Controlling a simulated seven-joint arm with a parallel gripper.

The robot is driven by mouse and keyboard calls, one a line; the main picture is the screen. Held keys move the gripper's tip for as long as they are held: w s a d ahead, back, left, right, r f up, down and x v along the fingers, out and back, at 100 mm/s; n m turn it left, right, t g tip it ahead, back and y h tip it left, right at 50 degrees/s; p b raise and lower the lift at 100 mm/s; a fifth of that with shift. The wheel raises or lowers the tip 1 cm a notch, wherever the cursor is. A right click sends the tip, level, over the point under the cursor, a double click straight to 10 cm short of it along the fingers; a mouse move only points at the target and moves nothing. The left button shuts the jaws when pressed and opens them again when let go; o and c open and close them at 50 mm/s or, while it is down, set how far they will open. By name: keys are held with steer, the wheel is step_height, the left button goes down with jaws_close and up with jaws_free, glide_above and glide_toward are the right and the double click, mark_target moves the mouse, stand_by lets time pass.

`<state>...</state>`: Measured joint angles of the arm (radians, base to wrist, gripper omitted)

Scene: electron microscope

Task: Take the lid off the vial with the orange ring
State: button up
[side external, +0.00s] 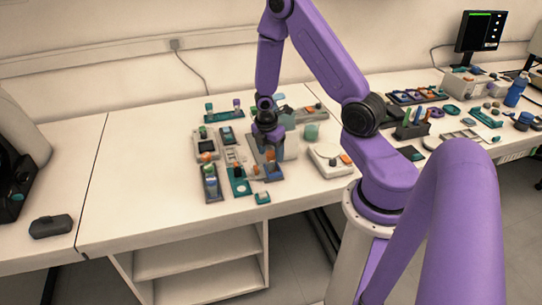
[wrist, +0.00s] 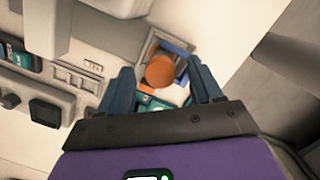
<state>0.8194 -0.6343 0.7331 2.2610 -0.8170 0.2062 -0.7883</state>
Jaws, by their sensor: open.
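In the wrist view, an orange round top (wrist: 160,72) lies between the two blue fingers of my gripper (wrist: 160,75). The fingers are apart, with visible gaps on both sides of it. The top sits over a grey-framed tray with blue, white and teal pieces. I cannot tell whether this is the vial with the orange ring, as no ring or vial body shows below it. In the side view, my gripper (side external: 268,136) points down over the group of small trays on the bench, and the thing beneath it is mostly hidden.
Several trays crowd the bench around my gripper, including a dark tray with a vial (side external: 211,184) and a teal tray (side external: 239,181). A white device (side external: 331,160) stands to the right. The bench's left part (side external: 140,165) is clear. A dark object (side external: 51,226) lies farther left.

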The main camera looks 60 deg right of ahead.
steer(key=c, duration=1.1)
steer(key=shift+r, duration=0.15)
